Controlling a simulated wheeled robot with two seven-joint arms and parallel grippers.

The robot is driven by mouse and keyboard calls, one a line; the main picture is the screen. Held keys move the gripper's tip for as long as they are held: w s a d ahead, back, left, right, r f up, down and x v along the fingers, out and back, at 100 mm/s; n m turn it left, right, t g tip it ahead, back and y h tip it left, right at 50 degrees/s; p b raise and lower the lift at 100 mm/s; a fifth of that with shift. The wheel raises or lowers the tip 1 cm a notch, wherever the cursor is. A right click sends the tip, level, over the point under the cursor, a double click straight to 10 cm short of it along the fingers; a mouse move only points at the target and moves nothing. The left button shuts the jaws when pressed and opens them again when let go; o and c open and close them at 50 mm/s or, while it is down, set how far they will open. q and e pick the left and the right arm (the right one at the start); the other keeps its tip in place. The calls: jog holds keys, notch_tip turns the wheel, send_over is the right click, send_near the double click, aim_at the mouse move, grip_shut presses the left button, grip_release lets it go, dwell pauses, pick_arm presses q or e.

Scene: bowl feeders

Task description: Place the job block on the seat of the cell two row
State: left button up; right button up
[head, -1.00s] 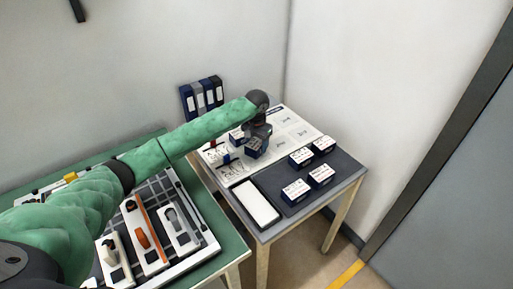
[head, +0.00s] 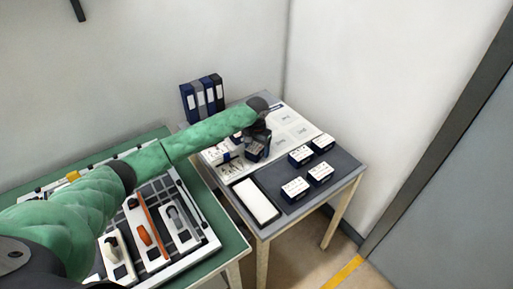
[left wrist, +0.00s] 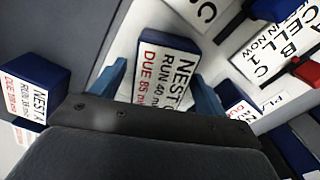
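My left gripper (head: 262,135) is over the pale printed board (head: 295,125) on the grey table. In the left wrist view its two blue fingers (left wrist: 165,88) stand on either side of a dark blue block with a white label (left wrist: 168,75). The label reads NEST, RUN 40 and DUE 85. A gap shows beside the left finger, so the fingers look open around the block. In the head view this block (head: 256,152) is just below the gripper. Cards reading CELL 1 (left wrist: 285,45) lie on the board. My right gripper is not in view.
Several other labelled blocks (head: 295,188) stand on the dark mat at the right. A white tray (head: 257,201) lies at the near left of that table. Binders (head: 203,98) stand behind. A green table with a tool rack (head: 205,245) is at left.

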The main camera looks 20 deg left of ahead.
aim_at(256, 146)
pick_arm(q)
jog(key=shift+r, duration=0.2)
notch_tip(256, 146, up, 12)
jog(key=b, duration=0.4)
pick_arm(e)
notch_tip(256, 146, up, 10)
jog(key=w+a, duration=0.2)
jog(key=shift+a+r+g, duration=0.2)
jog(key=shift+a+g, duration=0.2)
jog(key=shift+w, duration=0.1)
